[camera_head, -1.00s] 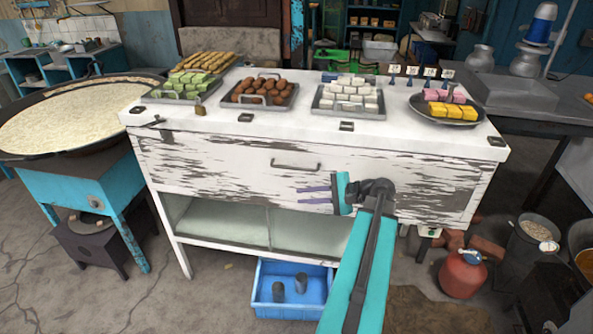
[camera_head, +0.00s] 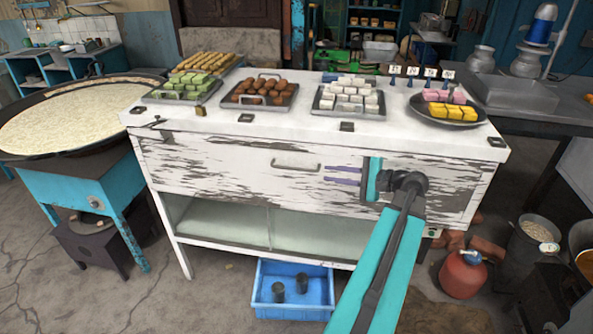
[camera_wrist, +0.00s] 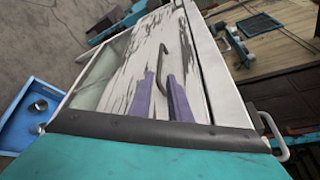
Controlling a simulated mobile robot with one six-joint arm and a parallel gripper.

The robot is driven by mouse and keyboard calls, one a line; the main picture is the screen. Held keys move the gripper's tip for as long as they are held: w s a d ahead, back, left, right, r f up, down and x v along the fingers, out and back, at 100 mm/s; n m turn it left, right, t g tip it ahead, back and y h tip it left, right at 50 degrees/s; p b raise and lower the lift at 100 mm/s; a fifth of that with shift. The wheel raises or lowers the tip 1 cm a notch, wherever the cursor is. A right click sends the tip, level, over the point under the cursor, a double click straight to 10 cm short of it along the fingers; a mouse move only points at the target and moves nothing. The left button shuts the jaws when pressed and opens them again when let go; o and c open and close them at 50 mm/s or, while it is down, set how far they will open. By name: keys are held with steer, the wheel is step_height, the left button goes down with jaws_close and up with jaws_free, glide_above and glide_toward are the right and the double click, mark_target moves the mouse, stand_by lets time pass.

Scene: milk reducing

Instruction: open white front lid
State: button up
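The white front lid (camera_head: 225,165) is a panel with peeling paint on the front of the white counter, and it looks closed. Its grey bar handle (camera_head: 296,163) sits near its middle. My gripper (camera_head: 327,174) is to the right of the handle, apart from it, with two purple fingers pointing left. The fingers are spread and nothing is between them. In the wrist view the lid (camera_wrist: 130,70) lies ahead of the gripper (camera_wrist: 161,78), and the handle (camera_wrist: 162,62) shows beyond the fingertips.
The counter top (camera_head: 220,122) bears several trays of sweets and a plate (camera_head: 455,119). A blue crate (camera_head: 292,312) with two dark cups stands on the floor below. A large pan (camera_head: 60,150) is at left, and a red canister (camera_head: 463,275) is at right. Floor at front left is clear.

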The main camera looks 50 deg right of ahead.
mark_target(301, 169)
steer(key=p+x, duration=0.3)
steer(key=x, duration=1)
steer(key=shift+w+f+p, duration=0.1)
steer(key=shift+p, duration=0.2)
